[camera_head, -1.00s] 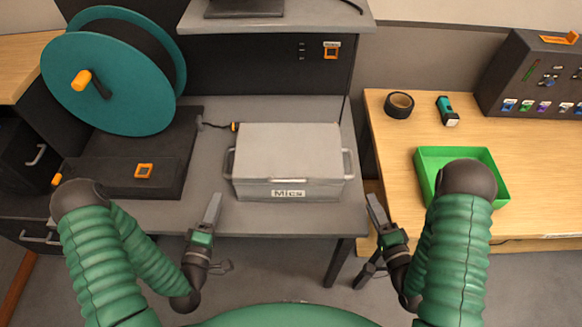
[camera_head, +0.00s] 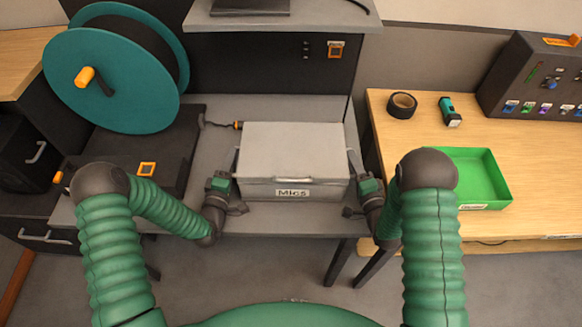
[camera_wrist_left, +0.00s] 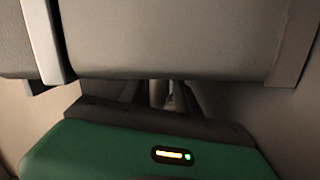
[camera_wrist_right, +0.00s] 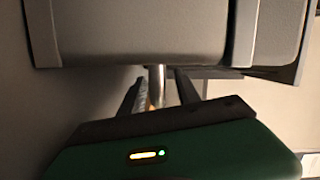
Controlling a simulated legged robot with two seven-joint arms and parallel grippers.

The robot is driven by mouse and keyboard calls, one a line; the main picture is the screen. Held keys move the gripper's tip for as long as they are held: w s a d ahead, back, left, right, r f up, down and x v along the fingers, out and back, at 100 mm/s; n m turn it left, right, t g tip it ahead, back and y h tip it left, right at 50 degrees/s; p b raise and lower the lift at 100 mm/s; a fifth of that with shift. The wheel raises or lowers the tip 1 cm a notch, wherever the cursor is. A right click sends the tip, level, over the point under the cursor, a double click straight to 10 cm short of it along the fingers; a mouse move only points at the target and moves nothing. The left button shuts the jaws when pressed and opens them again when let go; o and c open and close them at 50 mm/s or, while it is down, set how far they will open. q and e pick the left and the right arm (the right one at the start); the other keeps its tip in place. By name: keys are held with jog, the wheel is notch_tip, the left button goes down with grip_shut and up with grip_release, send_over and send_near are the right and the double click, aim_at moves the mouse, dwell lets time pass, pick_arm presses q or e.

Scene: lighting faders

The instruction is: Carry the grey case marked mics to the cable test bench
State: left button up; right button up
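The grey lidded case (camera_head: 292,155) with a "Mics" label sits on the grey bench (camera_head: 285,220), with a handle at each end. My left gripper (camera_head: 236,163) is at the case's left handle; in the left wrist view the handle bar (camera_wrist_left: 157,95) shows between its fingers. My right gripper (camera_head: 353,161) is at the right handle; in the right wrist view the silver handle bar (camera_wrist_right: 156,84) stands between its fingers, with a gap visible beside it. Both grippers look open around the handles. No label that I can read names the cable test bench.
A teal cable reel (camera_head: 110,75) on a dark base stands left of the case. A wooden table (camera_head: 440,150) to the right holds a green tray (camera_head: 470,190), black tape roll (camera_head: 402,105), teal torch (camera_head: 449,112) and dark panel (camera_head: 530,80). A gap separates the two tables.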

pick_arm(q)
jog(key=shift+d+r, duration=0.1)
jog(key=shift+d, duration=0.2)
pick_arm(e)
jog(key=shift+d, duration=0.3)
pick_arm(q)
jog(key=shift+d, duration=0.15)
jog(key=c, duration=0.4)
pick_arm(e)
jog(key=shift+d+f, duration=0.1)
jog(key=shift+d, duration=0.05)
jog(key=c, duration=0.4)
pick_arm(q)
jog(key=shift+s, duration=0.1)
grip_shut()
pick_arm(e)
jog(key=shift+s, duration=0.1)
grip_shut()
pick_arm(q)
jog(key=shift+a, duration=0.25)
pick_arm(e)
jog(key=shift+s+f, duration=0.1)
jog(key=shift+f, duration=0.1)
